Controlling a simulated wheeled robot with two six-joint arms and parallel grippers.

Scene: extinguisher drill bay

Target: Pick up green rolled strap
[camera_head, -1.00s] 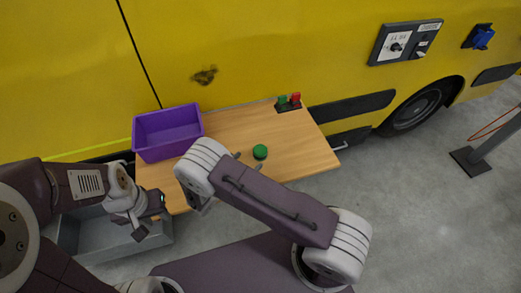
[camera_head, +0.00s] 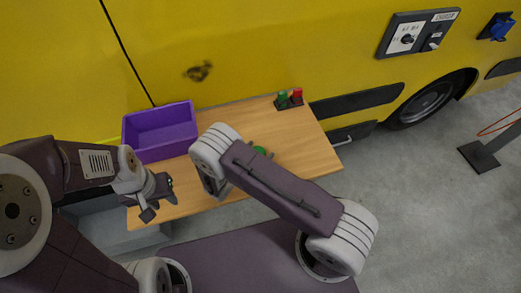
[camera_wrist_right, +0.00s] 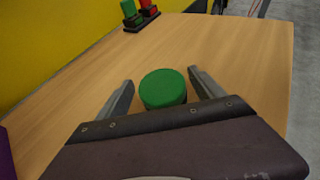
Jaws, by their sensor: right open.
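The green rolled strap (camera_wrist_right: 163,88) is a short green cylinder on the wooden table. In the right wrist view it shows between the two fingers of my right gripper (camera_wrist_right: 162,92), which is open, with a gap on each side. In the head view only part of the strap (camera_head: 263,150) shows, beside my right arm, which hides most of the right gripper. My left gripper (camera_head: 159,198) is at the table's front left edge, fingers apart and empty, away from the strap.
A purple bin (camera_head: 160,130) stands on the wooden table (camera_head: 300,150) at the left. A black holder with green and red pieces (camera_head: 289,98) sits at the back edge, against the yellow vehicle (camera_head: 260,40). A grey container (camera_head: 110,232) is below the table's left front. The right part of the table is clear.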

